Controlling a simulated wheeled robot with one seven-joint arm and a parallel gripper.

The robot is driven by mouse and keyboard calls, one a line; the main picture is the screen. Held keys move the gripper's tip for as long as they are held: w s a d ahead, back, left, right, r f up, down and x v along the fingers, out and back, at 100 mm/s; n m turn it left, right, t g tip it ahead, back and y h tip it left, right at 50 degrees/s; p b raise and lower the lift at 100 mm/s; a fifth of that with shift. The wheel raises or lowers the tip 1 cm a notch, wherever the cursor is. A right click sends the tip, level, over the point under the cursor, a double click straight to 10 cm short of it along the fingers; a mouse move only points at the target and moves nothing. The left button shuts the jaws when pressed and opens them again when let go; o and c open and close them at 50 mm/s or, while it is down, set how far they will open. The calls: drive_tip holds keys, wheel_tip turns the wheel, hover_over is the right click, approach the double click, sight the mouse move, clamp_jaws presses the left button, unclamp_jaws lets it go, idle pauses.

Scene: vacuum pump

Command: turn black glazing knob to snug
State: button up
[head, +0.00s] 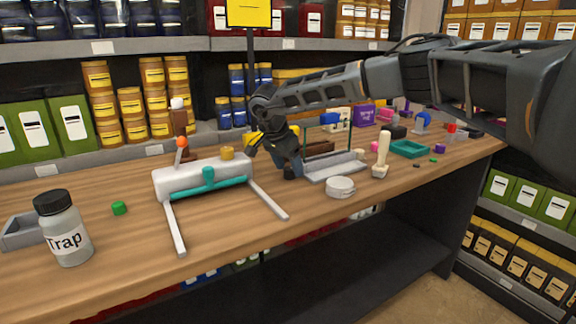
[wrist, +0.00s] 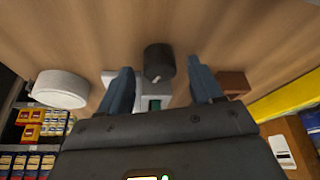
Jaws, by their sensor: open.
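The black knob (wrist: 158,62) is a short dark cylinder in the wrist view, between my two blue-grey fingers and with visible gaps on both sides. My gripper (wrist: 159,72) is open around it, touching neither side that I can see. In the head view my gripper (head: 287,165) points down at the left end of the pale grey glazing base (head: 336,171), which carries a thin upright frame. There the knob is mostly hidden by the fingers. A piece of the pale base with a green patch shows below the knob in the wrist view.
A white round disc (head: 341,187) lies in front of the base. A white cylinder stand with teal bar (head: 208,180) is to the left, its leg close to my gripper. A brown block (wrist: 235,82) lies beside one finger. A cream post (head: 381,155) stands to the right.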

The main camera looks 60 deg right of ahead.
drive_tip(key=shift+f, duration=0.1)
drive_tip(key=shift+c, duration=0.5)
drive_tip(key=c, duration=1)
drive_tip(key=shift+o, duration=0.2)
drive_tip(key=m+g, duration=0.1)
drive_tip(key=m, duration=0.1)
drive_tip(key=m+p, duration=0.1)
drive_tip(key=m, duration=0.1)
drive_tip(key=shift+w+d+g, duration=0.1)
drive_tip(key=shift+w+g, duration=0.05)
drive_tip(key=shift+g, duration=0.25)
drive_tip(key=shift+m+g+y+p, duration=0.4)
drive_tip(key=shift+m+y+p, duration=0.3)
drive_tip(key=shift+m, duration=1)
drive_tip(key=shift+d, duration=0.1)
drive_tip(key=o, duration=1.1)
drive_tip(key=shift+c, duration=0.2)
